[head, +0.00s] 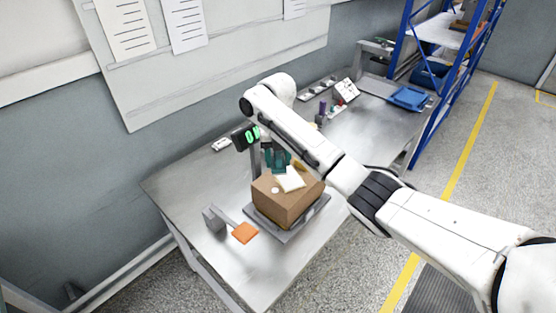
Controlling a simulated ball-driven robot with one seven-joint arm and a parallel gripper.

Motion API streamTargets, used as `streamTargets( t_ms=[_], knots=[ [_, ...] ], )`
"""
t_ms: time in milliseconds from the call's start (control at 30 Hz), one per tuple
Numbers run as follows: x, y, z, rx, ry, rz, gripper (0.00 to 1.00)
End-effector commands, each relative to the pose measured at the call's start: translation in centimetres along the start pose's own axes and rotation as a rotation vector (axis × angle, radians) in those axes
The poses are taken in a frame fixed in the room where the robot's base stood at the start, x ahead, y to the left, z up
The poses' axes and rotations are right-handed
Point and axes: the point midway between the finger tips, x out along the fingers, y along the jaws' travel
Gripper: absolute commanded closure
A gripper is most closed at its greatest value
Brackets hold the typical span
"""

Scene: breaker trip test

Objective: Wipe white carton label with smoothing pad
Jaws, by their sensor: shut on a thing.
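A brown cardboard carton (286,204) sits on a grey scale platform (317,216) on the metal bench. A white label (290,180) lies on its top, towards the back. My gripper (279,166) points down at the back of the carton top, just behind the label. It is shut on a small teal thing that looks like the smoothing pad; the pad's edges blend with the gripper at this size. I cannot tell whether the pad touches the label. My arm comes in from the right and partly covers the area behind the carton.
A display with green digits (250,136) stands on a post behind the carton. An orange square piece (245,232) by a grey block (214,219) lies front left. A blue tray (409,98) sits at the bench's far end. The bench's left part is clear.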

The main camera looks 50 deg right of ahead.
Motion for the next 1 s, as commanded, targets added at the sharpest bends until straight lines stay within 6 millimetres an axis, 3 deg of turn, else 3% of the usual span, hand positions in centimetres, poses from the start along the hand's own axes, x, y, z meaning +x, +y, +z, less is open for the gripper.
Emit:
streamTargets(
  t_ms=[233,600,1000],
  knots=[
    [-0.3,0.0,0.0,0.000,-0.001,0.000,0.76],
    [-3.0,0.0,0.0,0.000,0.000,0.001,0.76],
    [-3.0,0.0,0.0,0.000,0.000,0.000,0.76]
  ],
)
